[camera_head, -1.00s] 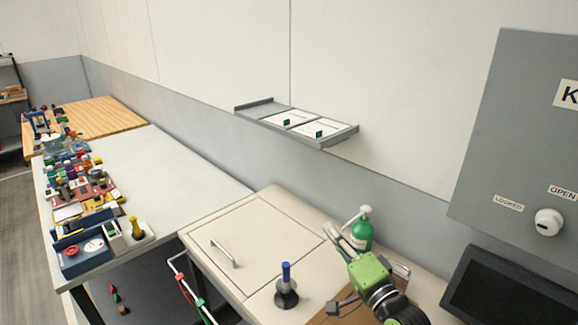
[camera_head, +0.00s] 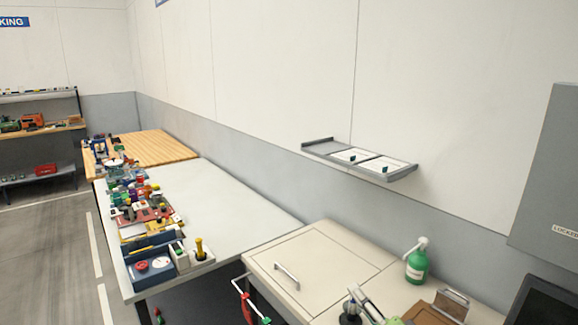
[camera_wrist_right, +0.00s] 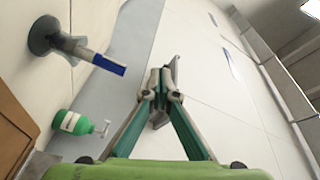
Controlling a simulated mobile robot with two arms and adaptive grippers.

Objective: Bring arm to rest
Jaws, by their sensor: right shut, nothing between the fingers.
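My right gripper (camera_head: 362,294) shows at the bottom edge of the head view, over the cream bench, with its arm cut off by the frame. In the right wrist view its fingers (camera_wrist_right: 160,82) meet at the tips and hold nothing. Beside it in the head view is a dark round stand (camera_head: 350,318), partly hidden. In the wrist view this stand (camera_wrist_right: 45,38) carries a blue-handled piece (camera_wrist_right: 108,64). My left gripper is not in view.
A green bottle (camera_head: 417,266) stands at the back of the cream bench (camera_head: 310,256), near a brown holder (camera_head: 428,315). A grey wall shelf (camera_head: 325,148) carries white cards. The left table (camera_head: 230,195) holds several coloured items; its right part is clear.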

